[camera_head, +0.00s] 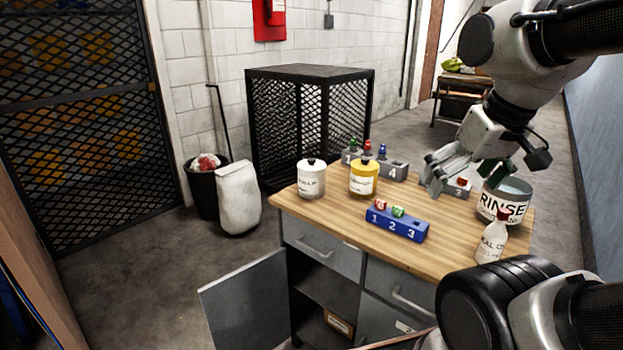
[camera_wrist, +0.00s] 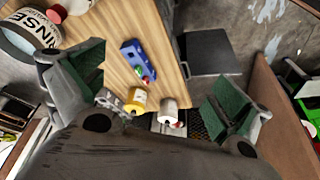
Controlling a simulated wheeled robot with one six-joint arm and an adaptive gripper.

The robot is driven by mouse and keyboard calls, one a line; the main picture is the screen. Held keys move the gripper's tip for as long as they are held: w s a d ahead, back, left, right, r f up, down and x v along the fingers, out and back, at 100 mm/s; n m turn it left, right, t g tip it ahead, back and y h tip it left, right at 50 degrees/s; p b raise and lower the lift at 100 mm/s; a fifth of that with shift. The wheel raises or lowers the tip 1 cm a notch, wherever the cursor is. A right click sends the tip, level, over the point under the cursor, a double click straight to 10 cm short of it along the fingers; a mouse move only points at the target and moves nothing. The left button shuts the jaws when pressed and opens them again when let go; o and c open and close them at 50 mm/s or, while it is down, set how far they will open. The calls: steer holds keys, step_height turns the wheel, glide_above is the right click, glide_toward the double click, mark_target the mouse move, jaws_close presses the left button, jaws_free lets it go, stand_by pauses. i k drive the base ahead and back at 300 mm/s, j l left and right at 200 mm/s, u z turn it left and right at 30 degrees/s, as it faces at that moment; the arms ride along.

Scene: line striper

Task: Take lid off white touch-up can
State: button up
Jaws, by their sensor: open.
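The white touch-up can (camera_head: 311,182) stands upright at the left end of the wooden workbench. The white can also shows in the wrist view (camera_wrist: 171,104), low between the finger pads and some way off. A yellow can (camera_head: 363,183) stands just right of it, also with a knobbed lid. My gripper (camera_head: 484,170) is open and empty, above the right part of the bench, well apart from both cans.
The bench (camera_head: 345,225) also holds a blue numbered block (camera_head: 397,224), grey numbered blocks (camera_head: 393,170), a RINSE bucket (camera_head: 503,201) and a white bottle (camera_head: 491,240). A cabinet door (camera_head: 247,303) hangs open below. A black mesh cage (camera_head: 310,120) stands behind.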

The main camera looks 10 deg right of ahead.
mark_target(309, 165)
steer(key=i+j, duration=0.2)
steer(key=j, duration=0.2)
steer(key=i+j, duration=0.15)
steer(key=j, duration=0.25)
steer(key=i+j, duration=0.2)
steer(key=j, duration=0.2)
